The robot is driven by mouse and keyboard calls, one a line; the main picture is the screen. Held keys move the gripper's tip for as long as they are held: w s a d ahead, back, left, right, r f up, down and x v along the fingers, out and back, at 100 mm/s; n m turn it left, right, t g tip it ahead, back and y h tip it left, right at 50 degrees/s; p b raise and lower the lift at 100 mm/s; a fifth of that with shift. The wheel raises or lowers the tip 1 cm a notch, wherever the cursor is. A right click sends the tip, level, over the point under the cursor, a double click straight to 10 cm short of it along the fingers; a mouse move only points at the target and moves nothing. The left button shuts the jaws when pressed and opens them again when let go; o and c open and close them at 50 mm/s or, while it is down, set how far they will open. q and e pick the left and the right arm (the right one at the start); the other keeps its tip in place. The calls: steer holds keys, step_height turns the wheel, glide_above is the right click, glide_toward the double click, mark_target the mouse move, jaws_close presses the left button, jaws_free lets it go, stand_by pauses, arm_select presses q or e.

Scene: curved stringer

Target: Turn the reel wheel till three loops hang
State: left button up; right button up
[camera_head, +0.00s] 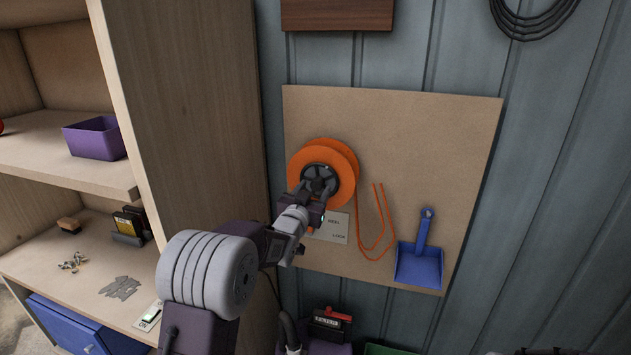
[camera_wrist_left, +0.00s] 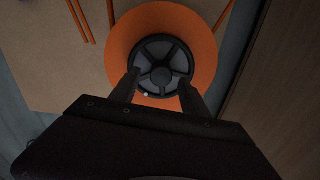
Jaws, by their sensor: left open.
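The orange reel (camera_head: 346,158) is mounted on the tan board, with a dark spoked hub wheel (camera_head: 318,178) at its centre. The hub wheel also shows face-on in the left wrist view (camera_wrist_left: 161,52). My left gripper (camera_head: 319,188) is open in front of the hub, its fingers apart at the lower part of the wheel; I cannot tell whether they touch it. Orange cord (camera_head: 383,225) hangs in narrow loops to the right of the reel; the strands overlap, so their number is unclear. A plate marked REEL LOCK (camera_head: 338,233) sits below the reel, partly hidden by my gripper.
A blue dustpan (camera_head: 420,262) hangs right of the cord on the board (camera_head: 450,130). A wooden shelf unit (camera_head: 195,110) stands close on the left, with a purple bin (camera_head: 95,138). A red-handled item (camera_head: 331,317) is below the board.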

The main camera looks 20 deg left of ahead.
arm_select(q)
steer(key=shift+w, duration=1.1)
arm_select(e)
steer(key=shift+r, duration=0.55)
arm_select(q)
jaws_close()
arm_select(e)
steer(key=shift+f, duration=0.1)
